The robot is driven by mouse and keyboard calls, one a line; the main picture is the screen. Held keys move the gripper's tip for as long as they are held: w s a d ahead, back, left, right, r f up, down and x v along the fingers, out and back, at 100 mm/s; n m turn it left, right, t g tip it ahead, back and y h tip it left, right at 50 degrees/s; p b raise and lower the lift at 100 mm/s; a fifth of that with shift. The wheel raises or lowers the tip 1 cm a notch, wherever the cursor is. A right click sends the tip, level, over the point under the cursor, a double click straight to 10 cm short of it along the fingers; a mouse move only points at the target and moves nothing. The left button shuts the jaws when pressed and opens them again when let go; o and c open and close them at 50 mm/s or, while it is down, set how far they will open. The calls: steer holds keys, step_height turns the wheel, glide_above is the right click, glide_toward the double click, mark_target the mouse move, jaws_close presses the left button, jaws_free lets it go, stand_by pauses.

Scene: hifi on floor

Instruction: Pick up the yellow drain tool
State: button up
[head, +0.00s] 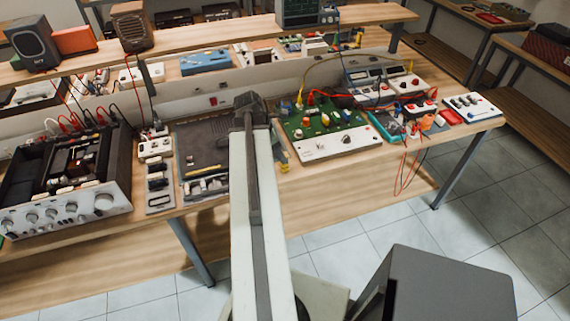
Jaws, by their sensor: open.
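My arm reaches forward over the workbench, and the dark end with my gripper (251,108) is above the bench, near the right edge of a dark flat unit. Its fingers are hard to make out at this angle; I see nothing held, and it is open. A thin yellow stick-like thing (205,171) lies on the dark unit, left of my arm. A small upright yellow thing (283,160) shows just right of my arm, partly beside the green board. I cannot tell for sure which of them is the yellow drain tool.
The workbench (330,180) is crowded. A large open amplifier (70,180) stands at the left, a green circuit board unit (325,130) right of my arm, and a white box (470,107) farther right. Bare wood shows along the front edge.

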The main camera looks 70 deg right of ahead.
steer(key=b+x, duration=0.6)
steer(key=x, duration=0.1)
steer(key=shift+f, duration=0.25)
steer(key=shift+r, duration=0.2)
jaws_close()
